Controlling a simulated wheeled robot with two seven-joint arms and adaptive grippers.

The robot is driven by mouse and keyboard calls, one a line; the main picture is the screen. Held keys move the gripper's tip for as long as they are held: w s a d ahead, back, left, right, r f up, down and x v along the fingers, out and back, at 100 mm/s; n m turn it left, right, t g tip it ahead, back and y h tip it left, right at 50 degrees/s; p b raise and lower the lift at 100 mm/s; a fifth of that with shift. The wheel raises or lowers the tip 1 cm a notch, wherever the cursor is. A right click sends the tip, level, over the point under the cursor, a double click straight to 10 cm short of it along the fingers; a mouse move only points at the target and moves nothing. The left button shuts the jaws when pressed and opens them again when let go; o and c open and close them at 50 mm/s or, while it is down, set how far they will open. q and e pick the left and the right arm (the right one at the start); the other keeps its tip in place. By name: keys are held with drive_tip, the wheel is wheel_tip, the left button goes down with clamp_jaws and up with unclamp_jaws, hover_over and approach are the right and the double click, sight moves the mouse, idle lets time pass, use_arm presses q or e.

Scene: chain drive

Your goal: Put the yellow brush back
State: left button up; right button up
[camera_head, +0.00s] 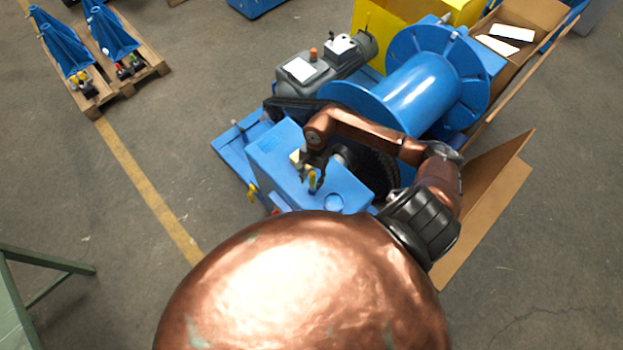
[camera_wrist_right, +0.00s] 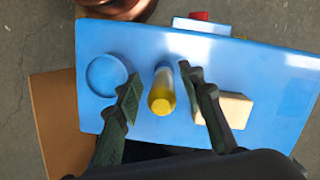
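The yellow brush (camera_head: 312,182) stands on the blue box top (camera_head: 283,163), below my right gripper (camera_head: 312,172). In the right wrist view the brush (camera_wrist_right: 162,95) shows end-on, with a yellow end and a blue-grey part beyond it. It lies between the two dark fingers of my right gripper (camera_wrist_right: 160,80), with a gap visible on each side. The fingers are open. Whether the fingertips are level with the brush or above it is hard to tell. My left gripper is not in view.
A pale block (camera_wrist_right: 236,110) lies right of the brush in the wrist view, close to one finger. A round blue disc or recess (camera_wrist_right: 106,75) is at left. A large blue drum (camera_head: 410,90) and grey motor (camera_head: 305,75) stand behind. A cardboard flap (camera_head: 490,205) is at right.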

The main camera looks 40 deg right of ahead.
drive_tip(key=r+b, duration=0.1)
drive_tip(key=r, duration=0.2)
drive_tip(key=d+r+b, duration=0.1)
drive_tip(key=r, duration=0.3)
drive_tip(key=w+r+b, duration=0.1)
drive_tip(key=r, duration=0.2)
drive_tip(key=shift+d+r+b, duration=0.25)
drive_tip(key=shift+d+b, duration=0.1)
drive_tip(key=shift+d, duration=0.05)
drive_tip(key=shift+d+r, duration=0.1)
drive_tip(key=shift+r, duration=0.5)
